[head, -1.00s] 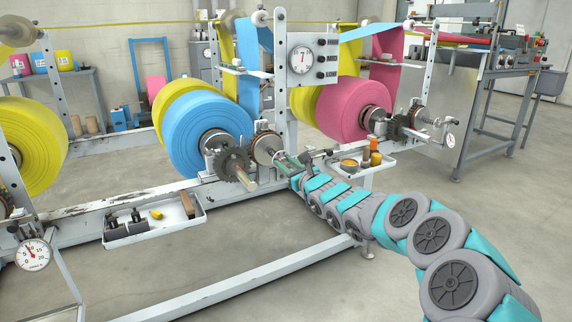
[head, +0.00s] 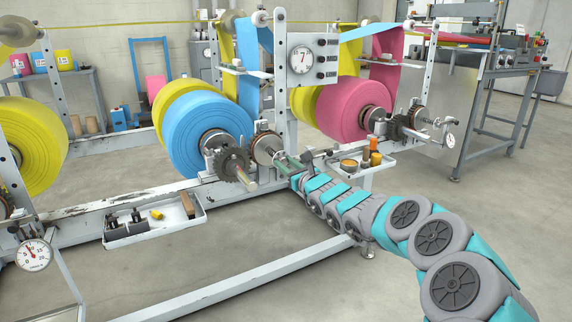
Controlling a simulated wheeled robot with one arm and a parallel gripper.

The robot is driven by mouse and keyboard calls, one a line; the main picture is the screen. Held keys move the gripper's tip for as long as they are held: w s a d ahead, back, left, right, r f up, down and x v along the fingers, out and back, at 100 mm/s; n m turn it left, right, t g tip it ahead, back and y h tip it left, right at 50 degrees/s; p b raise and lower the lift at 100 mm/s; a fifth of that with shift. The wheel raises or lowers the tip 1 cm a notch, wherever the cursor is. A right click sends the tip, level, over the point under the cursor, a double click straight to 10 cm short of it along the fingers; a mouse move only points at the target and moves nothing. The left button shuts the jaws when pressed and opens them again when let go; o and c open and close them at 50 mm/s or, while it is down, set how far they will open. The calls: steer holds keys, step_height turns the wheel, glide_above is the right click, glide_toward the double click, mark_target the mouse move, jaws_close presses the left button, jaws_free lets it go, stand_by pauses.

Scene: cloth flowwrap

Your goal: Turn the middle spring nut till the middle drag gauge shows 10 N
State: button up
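The middle station carries a blue roll (head: 205,130) with a toothed wheel (head: 234,165) and a brake disc (head: 266,148) in front of it. A greenish spring or sleeve (head: 289,163) runs from the disc toward my gripper (head: 306,158). My gripper is at the outer end of this shaft, where the middle spring nut would sit. The nut cannot be made out, and the fingers are too small to tell open from shut. I cannot see a middle drag gauge; my arm may cover it.
A left gauge (head: 33,255) and a right gauge (head: 450,140) hang at the neighbouring stations. A panel dial (head: 300,60) stands above. A tool tray (head: 160,229) is at lower left, and a small tray (head: 367,165) is right of my gripper. The frame rail (head: 230,284) crosses below.

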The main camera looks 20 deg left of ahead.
steer(key=o, duration=0.4)
steer(key=shift+d, duration=0.1)
steer(key=shift+b+v, duration=1.15)
steer(key=shift+v, duration=2.65)
